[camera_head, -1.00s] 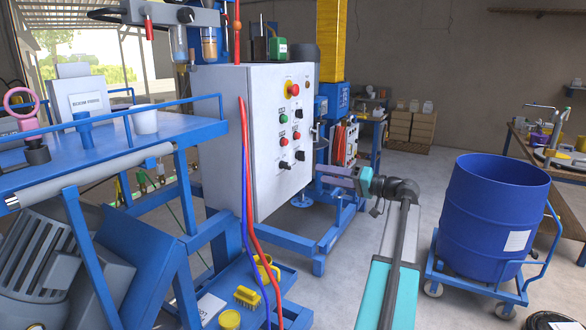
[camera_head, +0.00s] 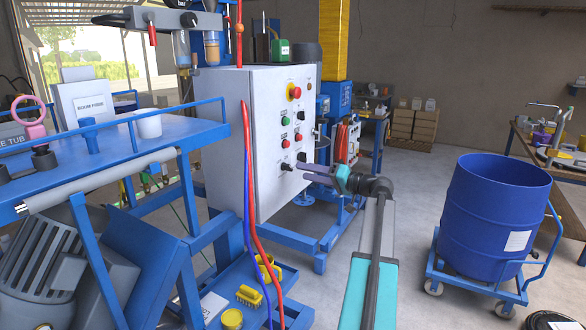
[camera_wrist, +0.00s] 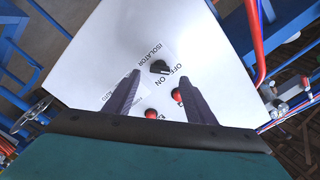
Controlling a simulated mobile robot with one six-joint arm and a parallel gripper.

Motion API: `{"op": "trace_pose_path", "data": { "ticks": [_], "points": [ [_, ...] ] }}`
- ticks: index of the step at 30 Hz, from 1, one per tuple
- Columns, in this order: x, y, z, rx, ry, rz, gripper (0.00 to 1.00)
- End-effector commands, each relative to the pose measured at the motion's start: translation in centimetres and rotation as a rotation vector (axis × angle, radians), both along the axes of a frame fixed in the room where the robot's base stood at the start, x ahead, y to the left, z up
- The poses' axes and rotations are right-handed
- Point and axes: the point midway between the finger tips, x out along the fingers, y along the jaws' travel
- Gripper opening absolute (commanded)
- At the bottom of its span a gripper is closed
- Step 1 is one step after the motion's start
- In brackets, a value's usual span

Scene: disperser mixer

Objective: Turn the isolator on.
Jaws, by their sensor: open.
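The isolator knob (camera_wrist: 159,67) is a small black rotary knob on the pale control panel. The word ISOLATOR is printed beside it, with OFF and ON marks on its other side. I cannot tell which mark it points at. My gripper (camera_wrist: 160,82) is open and empty in the wrist view, its two dark fingers on either side of the knob's line and apart from it. In the head view, my gripper (camera_head: 303,171) is in front of the lower part of the control panel (camera_head: 270,95), close to the black knobs there. Which of these is the isolator is unclear.
A red emergency button (camera_head: 294,92) is high on the panel. Red and blue hoses (camera_head: 249,200) hang at its left edge. A blue drum (camera_head: 490,215) stands on a trolley at right.

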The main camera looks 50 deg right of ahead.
Motion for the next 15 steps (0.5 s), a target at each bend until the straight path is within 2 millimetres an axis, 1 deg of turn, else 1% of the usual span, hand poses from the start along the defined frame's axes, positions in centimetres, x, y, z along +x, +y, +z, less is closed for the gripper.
{"op": "trace_pose_path", "data": {
  "ticks": [3, 9, 15],
  "points": [
    [1.8, 0.4, 0.2, 0.001, 0.000, 0.001, 0.50],
    [4.1, 1.0, 0.2, -0.001, 0.000, 0.000, 0.50],
    [5.1, 1.2, 0.1, 0.000, -0.001, -0.001, 0.50]
  ]
}}
